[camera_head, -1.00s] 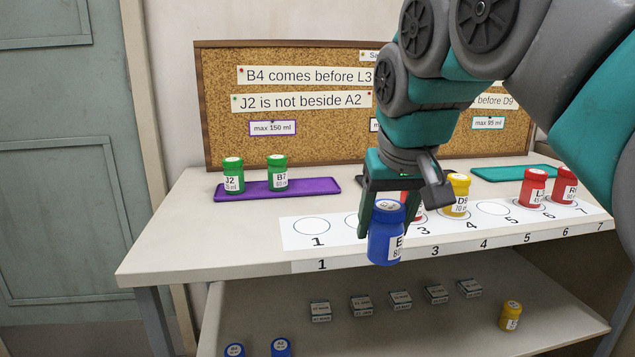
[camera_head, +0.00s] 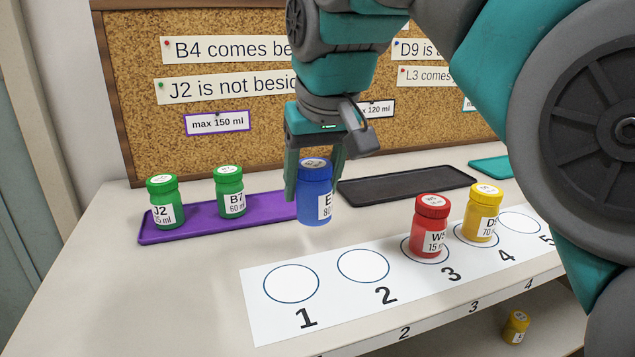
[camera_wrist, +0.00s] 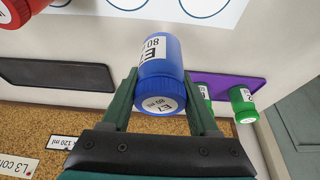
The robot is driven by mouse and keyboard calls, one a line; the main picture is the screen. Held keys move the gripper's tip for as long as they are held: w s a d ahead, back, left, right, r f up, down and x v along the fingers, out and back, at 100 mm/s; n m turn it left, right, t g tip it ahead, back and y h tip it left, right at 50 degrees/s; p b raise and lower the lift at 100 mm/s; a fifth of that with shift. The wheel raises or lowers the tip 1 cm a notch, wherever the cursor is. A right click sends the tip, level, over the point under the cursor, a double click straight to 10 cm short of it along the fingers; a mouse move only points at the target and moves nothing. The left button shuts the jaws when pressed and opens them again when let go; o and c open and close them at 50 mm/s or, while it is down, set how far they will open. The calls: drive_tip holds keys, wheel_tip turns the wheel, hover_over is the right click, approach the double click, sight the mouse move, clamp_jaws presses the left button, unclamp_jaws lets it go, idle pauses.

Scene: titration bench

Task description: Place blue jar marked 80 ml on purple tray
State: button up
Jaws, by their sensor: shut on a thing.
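My gripper (camera_head: 317,172) is shut on the blue jar (camera_head: 314,207), whose label reads 80 in part. The jar is upright and looks held above the bench, beside the right end of the purple tray (camera_head: 160,236). In the wrist view the blue jar (camera_wrist: 158,72) sits between the two fingers, its label reading 80. The purple tray (camera_wrist: 236,86) lies to its right there. Two green jars stand on the tray: J2 (camera_head: 163,204) on the left and B7 (camera_head: 230,195) nearer the middle. The tray's right end is partly hidden by the blue jar.
A black tray (camera_head: 405,184) lies right of the held jar. A numbered white strip (camera_head: 330,310) runs along the front, with circles 1 and 2 empty. A red jar (camera_head: 430,228) stands on 3 and a yellow jar (camera_head: 481,214) on 4. A corkboard (camera_head: 140,130) stands behind.

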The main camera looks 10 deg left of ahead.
drive_tip(key=w+a, duration=0.2)
drive_tip(key=w, duration=0.2)
drive_tip(key=w+a+f+p, duration=0.1)
drive_tip(key=w+a, duration=0.2)
drive_tip(key=w, duration=0.1)
drive_tip(key=w+a+p, duration=0.1)
drive_tip(key=w+a, duration=0.1)
drive_tip(key=w, duration=0.2)
drive_tip(key=shift+w+a+f, duration=0.2)
drive_tip(key=shift+w+a, duration=0.05)
drive_tip(key=shift+a, duration=0.1)
drive_tip(key=shift+f, duration=1.8)
drive_tip(key=shift+f, duration=0.15)
drive_tip(key=o, duration=1.4)
drive_tip(key=shift+o, duration=0.2)
drive_tip(key=p+v, duration=0.2)
drive_tip(key=v, duration=1)
drive_tip(key=shift+p, duration=0.35)
